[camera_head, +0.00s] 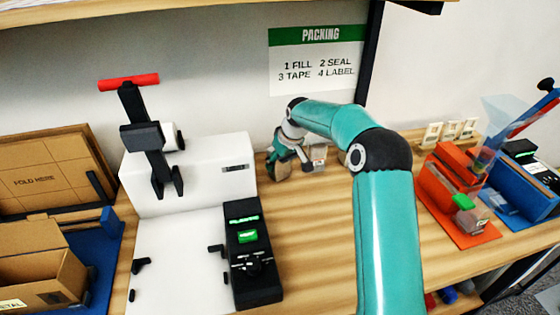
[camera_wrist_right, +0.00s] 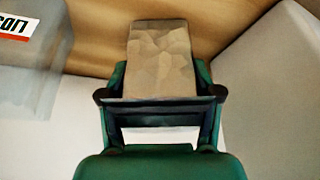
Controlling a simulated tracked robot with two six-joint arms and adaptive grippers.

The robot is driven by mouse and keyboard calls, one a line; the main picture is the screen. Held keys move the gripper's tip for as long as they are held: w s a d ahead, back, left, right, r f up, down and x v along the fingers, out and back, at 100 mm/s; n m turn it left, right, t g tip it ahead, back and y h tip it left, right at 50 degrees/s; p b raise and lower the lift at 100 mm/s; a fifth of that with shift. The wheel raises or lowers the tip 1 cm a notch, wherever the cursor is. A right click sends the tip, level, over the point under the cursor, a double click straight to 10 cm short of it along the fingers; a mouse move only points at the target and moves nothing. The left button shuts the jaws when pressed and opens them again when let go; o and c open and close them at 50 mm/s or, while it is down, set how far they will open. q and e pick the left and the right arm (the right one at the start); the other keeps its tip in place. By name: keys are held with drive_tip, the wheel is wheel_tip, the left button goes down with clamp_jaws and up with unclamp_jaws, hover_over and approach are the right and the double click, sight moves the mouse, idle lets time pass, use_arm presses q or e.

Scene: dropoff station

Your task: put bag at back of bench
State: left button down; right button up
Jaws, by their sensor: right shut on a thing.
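In the right wrist view a tan, faceted bag (camera_wrist_right: 160,60) sits between the fingers of my right gripper (camera_wrist_right: 160,95), which is shut on it. In the head view my right gripper (camera_head: 284,158) is at the back of the wooden bench (camera_head: 320,240), just right of the white machine. A small tan part of the bag (camera_head: 283,172) shows below the fingers, low at the bench top; I cannot tell whether it touches the wood. Most of the bag is hidden by the gripper there. My left gripper is not in view.
A grey labelled packet (camera_head: 315,160) stands just right of the gripper. The white sealing machine (camera_head: 190,170) is close on the left. An orange stand (camera_head: 452,185) and a blue bin (camera_head: 520,185) stand at right. The front middle of the bench is clear.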

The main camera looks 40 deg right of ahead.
drive_tip(key=o, duration=1.2)
drive_tip(key=shift+f, duration=0.2)
drive_tip(key=shift+r, duration=0.1)
drive_tip(key=v, duration=1.2)
drive_tip(key=shift+b, duration=0.35)
